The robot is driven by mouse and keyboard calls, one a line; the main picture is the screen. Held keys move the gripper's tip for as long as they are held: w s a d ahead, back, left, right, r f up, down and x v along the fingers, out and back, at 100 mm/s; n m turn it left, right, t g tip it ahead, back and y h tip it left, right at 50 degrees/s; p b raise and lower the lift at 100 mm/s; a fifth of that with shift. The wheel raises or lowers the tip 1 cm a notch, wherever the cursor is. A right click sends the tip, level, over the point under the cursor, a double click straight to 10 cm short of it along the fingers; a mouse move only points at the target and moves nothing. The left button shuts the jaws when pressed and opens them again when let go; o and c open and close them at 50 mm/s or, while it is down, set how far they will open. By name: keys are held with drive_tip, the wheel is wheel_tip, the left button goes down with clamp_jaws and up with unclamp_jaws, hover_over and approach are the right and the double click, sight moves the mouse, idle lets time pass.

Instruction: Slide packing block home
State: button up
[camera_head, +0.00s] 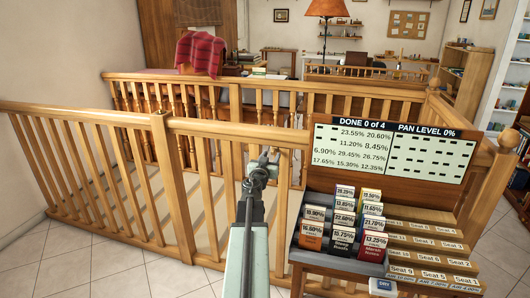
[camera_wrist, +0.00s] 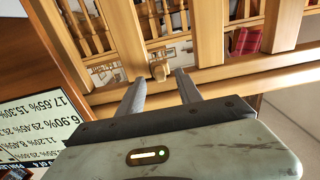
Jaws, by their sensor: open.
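Several upright packing blocks with percentage labels stand in short rows on a small table, among them an orange-fronted block (camera_head: 311,238), a black-fronted block (camera_head: 341,242) and a dark red block (camera_head: 372,246). To their right are wooden seat bars (camera_head: 432,258) marked with seat numbers. A board (camera_head: 395,150) behind them reads "DONE 0 of 4" and "PAN LEVEL 0%" beside a list of percentages. My gripper (camera_head: 263,167) is left of the blocks, in front of the railing. In the wrist view my gripper (camera_wrist: 157,82) is open, with nothing visibly held between its fingers.
A wooden railing (camera_head: 160,180) runs behind and left of my arm. A small white block (camera_head: 383,286) sits at the table's front edge. A red plaid cloth (camera_head: 201,52) and a lamp (camera_head: 329,8) are beyond the railing. Tiled floor (camera_head: 60,262) is clear at left.

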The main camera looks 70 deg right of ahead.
drive_tip(key=a, duration=0.3)
drive_tip(key=shift+s+a, duration=0.1)
idle(0.6)
